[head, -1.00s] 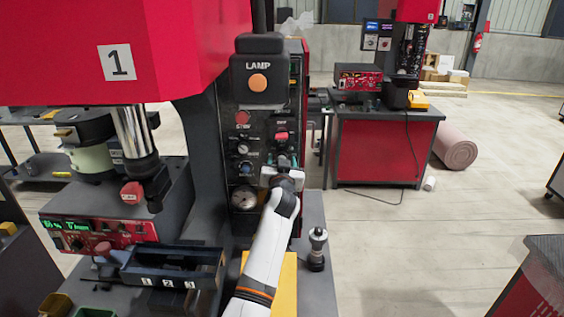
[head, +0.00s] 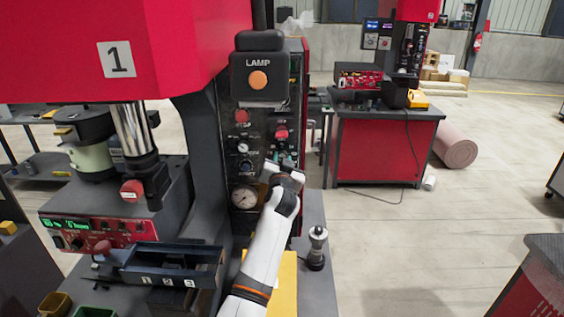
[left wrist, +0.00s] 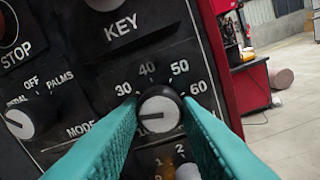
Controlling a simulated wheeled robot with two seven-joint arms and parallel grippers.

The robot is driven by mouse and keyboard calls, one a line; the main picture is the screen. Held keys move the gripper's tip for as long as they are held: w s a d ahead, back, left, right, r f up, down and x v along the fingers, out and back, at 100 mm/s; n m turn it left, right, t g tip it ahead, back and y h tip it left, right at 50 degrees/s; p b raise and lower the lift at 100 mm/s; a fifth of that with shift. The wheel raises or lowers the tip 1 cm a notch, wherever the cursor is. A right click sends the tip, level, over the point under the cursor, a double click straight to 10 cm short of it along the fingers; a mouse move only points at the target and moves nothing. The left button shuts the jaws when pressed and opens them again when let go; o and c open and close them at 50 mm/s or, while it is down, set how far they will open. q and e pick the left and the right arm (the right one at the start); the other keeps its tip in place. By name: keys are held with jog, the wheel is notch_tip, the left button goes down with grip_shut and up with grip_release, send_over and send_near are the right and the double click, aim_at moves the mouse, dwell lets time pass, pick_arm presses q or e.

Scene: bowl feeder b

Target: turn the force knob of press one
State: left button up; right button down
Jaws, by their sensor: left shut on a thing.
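Press one, the red machine marked 1 (head: 117,59), stands at the left with a dark control panel on its column. My left gripper (head: 273,167) is at this panel, above and right of the round gauge (head: 243,197). In the left wrist view its teal fingers (left wrist: 160,112) are closed on both sides of a dark and white knob (left wrist: 162,106) with a scale showing 30, 40, 50 and 60. The knob's own name label is not readable, and the fingers cover the lower scale. My right gripper is not in view.
A mode knob (left wrist: 20,122) sits left of the fingers, and another knob (left wrist: 187,172) sits just below. The lamp box (head: 258,70) juts out above the gripper. A black and silver upright part (head: 317,248) stands on the bench at right.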

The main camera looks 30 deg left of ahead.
pick_arm(q)
jog(key=shift+m+t+p, duration=0.3)
jog(key=shift+m+p, duration=1.35)
jog(key=shift+m, duration=6.15)
jog(key=shift+f, duration=0.1)
jog(key=o, duration=1)
jog(key=shift+s, duration=0.1)
jog(key=shift+b+v, duration=1.85)
jog(key=shift+v, duration=4.1)
